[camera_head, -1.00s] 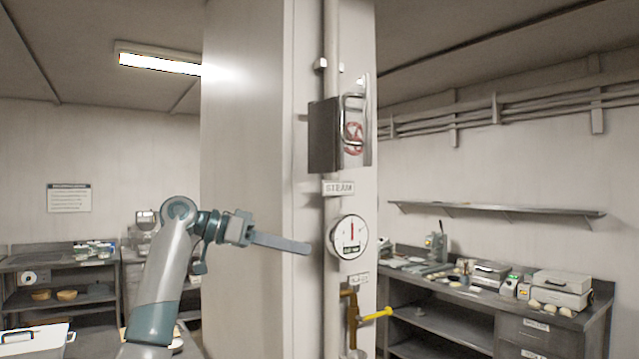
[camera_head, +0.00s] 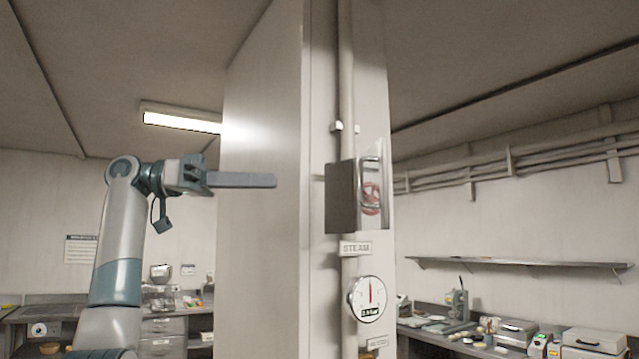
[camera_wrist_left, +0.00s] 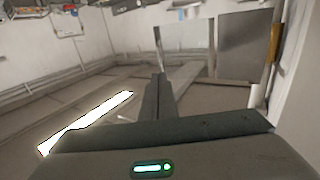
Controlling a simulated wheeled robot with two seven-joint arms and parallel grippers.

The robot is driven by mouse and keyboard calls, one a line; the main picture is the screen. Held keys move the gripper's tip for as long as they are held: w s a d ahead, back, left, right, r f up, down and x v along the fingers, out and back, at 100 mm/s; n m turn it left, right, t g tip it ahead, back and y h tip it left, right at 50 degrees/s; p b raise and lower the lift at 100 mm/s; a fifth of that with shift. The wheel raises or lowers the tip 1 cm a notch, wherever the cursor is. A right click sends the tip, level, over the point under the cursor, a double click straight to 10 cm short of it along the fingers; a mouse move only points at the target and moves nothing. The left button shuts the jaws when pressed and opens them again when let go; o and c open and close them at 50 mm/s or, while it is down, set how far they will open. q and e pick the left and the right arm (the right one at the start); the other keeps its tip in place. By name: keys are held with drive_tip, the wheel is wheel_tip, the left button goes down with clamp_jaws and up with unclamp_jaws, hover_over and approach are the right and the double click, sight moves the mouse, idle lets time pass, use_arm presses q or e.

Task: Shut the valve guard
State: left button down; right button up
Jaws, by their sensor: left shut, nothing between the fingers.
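My right gripper is not in view.
A STEAM label (camera_head: 355,248) and a round gauge (camera_head: 370,299) sit below the guard, beside a vertical pipe (camera_head: 346,90). The wide column side (camera_head: 262,250) is bare. A cluttered counter (camera_head: 455,345) and a wall shelf (camera_head: 520,262) stand behind at right.

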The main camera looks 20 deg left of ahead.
use_arm(q)
drive_tip(key=p+x, duration=0.6)
drive_tip(key=x, duration=0.8)
drive_tip(key=shift+d, duration=0.15)
